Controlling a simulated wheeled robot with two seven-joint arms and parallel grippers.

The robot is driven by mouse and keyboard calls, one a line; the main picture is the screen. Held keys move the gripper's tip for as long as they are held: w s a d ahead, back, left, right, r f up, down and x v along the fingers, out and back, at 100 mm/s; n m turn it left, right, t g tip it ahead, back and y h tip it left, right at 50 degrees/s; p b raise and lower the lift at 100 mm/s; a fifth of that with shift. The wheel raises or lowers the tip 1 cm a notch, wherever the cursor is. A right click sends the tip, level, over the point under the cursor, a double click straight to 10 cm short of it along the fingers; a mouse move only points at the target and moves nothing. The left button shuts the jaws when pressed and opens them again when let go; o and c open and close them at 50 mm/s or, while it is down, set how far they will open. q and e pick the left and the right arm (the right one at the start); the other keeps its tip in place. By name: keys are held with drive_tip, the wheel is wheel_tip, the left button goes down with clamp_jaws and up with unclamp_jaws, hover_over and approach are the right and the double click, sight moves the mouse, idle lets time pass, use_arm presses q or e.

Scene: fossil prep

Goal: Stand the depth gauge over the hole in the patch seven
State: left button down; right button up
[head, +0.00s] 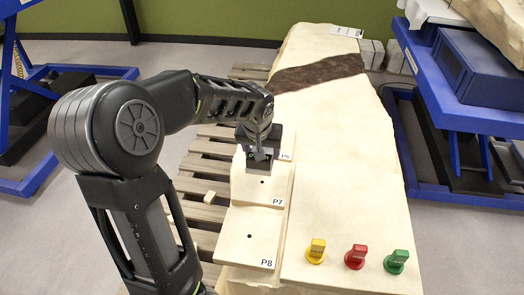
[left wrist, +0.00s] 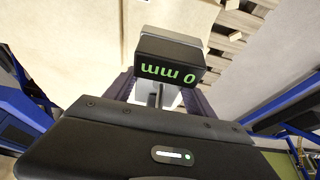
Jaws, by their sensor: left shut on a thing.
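The patch seven is the pale slab labelled P7 (head: 246,188), between slabs P6 and P8. Its small dark hole (head: 262,182) shows in the head view, just in front of my left gripper. My left gripper (head: 256,164) points down over the back part of P7 and is shut on the depth gauge. In the left wrist view the gauge (left wrist: 172,52) is a dark box with a green "0 mm" readout, between the fingers. In the head view the gauge is mostly hidden by the gripper, and I cannot tell whether it touches the slab. My right gripper is not in view.
Slab P8 (head: 236,246) with its own hole lies in front, and P6 (head: 284,146) behind. Yellow (head: 316,251), red (head: 355,257) and green (head: 396,262) knobbed pieces stand on the large pale block (head: 345,170) at right. A wooden pallet (head: 195,183) lies left.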

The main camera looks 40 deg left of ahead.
use_arm(q)
drive_tip(key=shift+w+f, duration=0.1)
drive_tip(key=b, duration=0.7)
approach(263, 179)
drive_tip(key=w+f, duration=0.1)
drive_tip(key=w+a+f, duration=0.1)
drive_tip(key=f, duration=0.1)
drive_tip(key=w+a+f, duration=0.1)
drive_tip(key=shift+w+f, duration=0.15)
drive_tip(key=shift+f, duration=0.15)
drive_tip(key=shift+f+b, duration=0.5)
drive_tip(key=shift+f, duration=0.05)
drive_tip(key=c, duration=0.6)
unclamp_jaws()
drive_tip(key=o, duration=0.4)
drive_tip(key=shift+c, duration=0.2)
drive_tip(key=shift+f, duration=0.15)
drive_tip(key=shift+p+v, duration=0.7)
drive_tip(key=shift+v, duration=3.35)
